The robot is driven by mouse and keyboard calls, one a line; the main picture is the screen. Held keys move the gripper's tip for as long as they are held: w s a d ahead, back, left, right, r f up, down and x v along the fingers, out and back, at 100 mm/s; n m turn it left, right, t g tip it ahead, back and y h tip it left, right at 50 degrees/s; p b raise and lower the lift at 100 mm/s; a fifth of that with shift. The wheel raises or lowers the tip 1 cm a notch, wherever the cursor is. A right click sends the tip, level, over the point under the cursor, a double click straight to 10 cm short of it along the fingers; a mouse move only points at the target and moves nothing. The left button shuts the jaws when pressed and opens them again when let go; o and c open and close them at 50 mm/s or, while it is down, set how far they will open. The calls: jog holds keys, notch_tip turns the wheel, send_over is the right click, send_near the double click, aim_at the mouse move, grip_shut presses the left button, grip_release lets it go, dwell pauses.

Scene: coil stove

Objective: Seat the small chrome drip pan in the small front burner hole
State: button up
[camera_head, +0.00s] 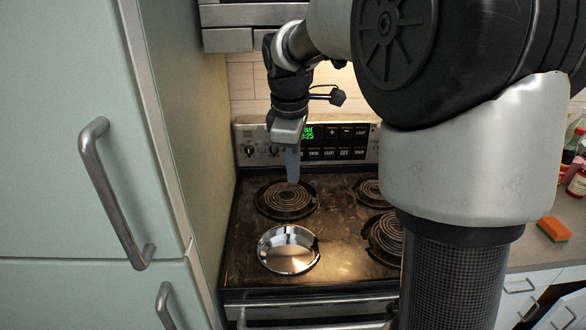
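The small chrome drip pan (287,254) is a shiny round dish at the front left burner hole (316,242) of the stove. It covers most of the hole, and a dark sliver of the hole shows along its right side. I cannot tell whether its rim lies flush all round. No coil lies in it. My gripper (293,178) points down behind the pan, in front of the control panel and over the rear left burner in the picture. It is apart from the pan. Its fingers show as one narrow grey shape, so their opening is hidden.
Coils sit at the rear left burner (285,199), the rear right (372,191) and the front right (387,238), which my arm partly covers. A tall green cabinet (90,200) borders the stove's left side. An orange sponge (554,229) lies on the right counter.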

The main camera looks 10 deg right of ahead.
jog(key=o, duration=0.3)
jog(key=shift+o, duration=0.2)
jog(key=shift+r, duration=0.1)
notch_tip(320, 180, up, 8)
dwell(0.6)
jog(key=s+f+m+t, duration=0.2)
jog(key=s+m, duration=0.4)
jog(key=s, duration=0.5)
jog(key=s+f+m+t, duration=0.1)
jog(key=s+f+m, duration=0.3)
jog(key=s, duration=0.8)
jog(key=a+m, duration=0.1)
jog(key=m, duration=0.1)
jog(key=shift+m+t+y, duration=0.4)
